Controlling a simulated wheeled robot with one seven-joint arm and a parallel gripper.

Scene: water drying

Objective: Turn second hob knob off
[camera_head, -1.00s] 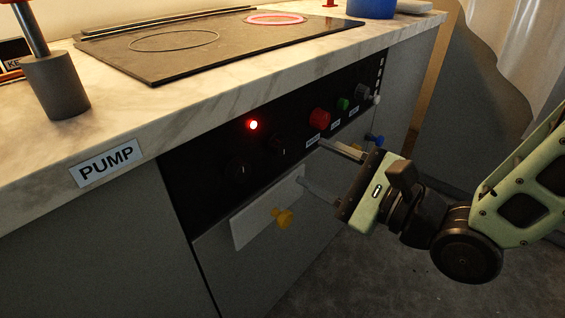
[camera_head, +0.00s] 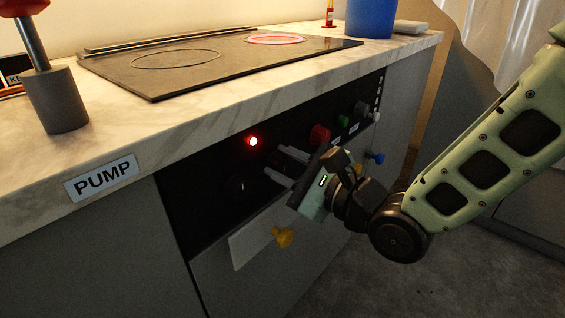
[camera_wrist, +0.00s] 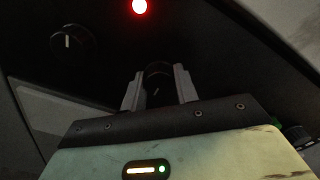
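The second hob knob (camera_wrist: 157,77) is dark and round, on the black front panel, with a slanted pale mark. In the wrist view it sits between the two grey fingers of my gripper (camera_wrist: 159,88), which look closed in on its sides. In the head view my gripper (camera_head: 284,167) is against the panel and hides this knob. The first hob knob (camera_wrist: 72,42) is to the left, its pale mark upright; it is dim in the head view (camera_head: 238,184). A red light (camera_head: 253,141) glows above the knobs, and one hob ring (camera_head: 275,39) glows pink-red.
A red knob (camera_head: 320,134) and a green knob (camera_head: 343,121) are close to the right of my gripper. The counter edge overhangs the panel. The floor is clear at the lower right.

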